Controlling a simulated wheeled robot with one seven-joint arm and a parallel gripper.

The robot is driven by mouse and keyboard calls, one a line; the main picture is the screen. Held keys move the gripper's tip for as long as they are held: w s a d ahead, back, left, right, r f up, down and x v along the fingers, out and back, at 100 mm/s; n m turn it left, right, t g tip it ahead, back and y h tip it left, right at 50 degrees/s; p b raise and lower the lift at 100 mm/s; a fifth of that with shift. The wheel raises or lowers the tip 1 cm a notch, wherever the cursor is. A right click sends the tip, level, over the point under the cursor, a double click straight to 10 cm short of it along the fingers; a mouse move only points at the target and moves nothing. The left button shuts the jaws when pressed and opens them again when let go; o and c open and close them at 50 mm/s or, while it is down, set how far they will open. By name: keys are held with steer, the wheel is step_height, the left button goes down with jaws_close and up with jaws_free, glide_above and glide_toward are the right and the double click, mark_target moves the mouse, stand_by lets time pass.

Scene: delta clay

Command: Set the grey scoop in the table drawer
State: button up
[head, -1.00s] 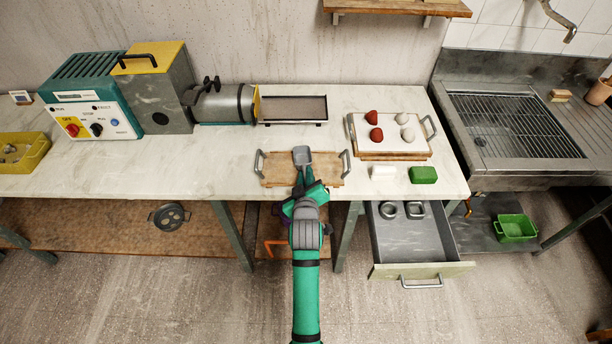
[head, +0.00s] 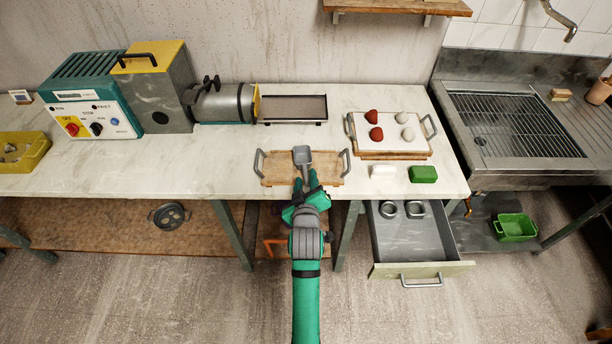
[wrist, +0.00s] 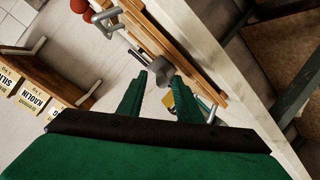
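The grey scoop (head: 302,157) lies at the wooden tray (head: 330,174) with two grey handles, near the front edge of the table. It also shows in the wrist view (wrist: 155,74), just beyond and between the fingertips. My gripper (head: 305,178) is over the front of the tray, at the scoop's handle end. In the wrist view its two green fingers (wrist: 160,80) are apart, and I see no firm grip on the scoop. The handle is partly hidden by the fingers. The table drawer (head: 408,240) is pulled out below the table to the right.
Two grey rings lie at the back of the drawer (head: 388,210); its front is clear. A white block (head: 382,172) and a green block (head: 423,174) lie on the table above it. A board (head: 393,154) holds red and white lumps. A sink stands at right.

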steer(key=s+f+m+t, duration=0.1)
steer(key=s+m, duration=0.5)
steer(key=s, duration=3.8)
steer(key=shift+s+m, duration=0.35)
steer(key=shift+m, duration=0.05)
steer(key=shift+o, duration=0.5)
steer(key=shift+s+r, duration=0.1)
steer(key=shift+s, duration=0.2)
steer(key=shift+c, duration=0.6)
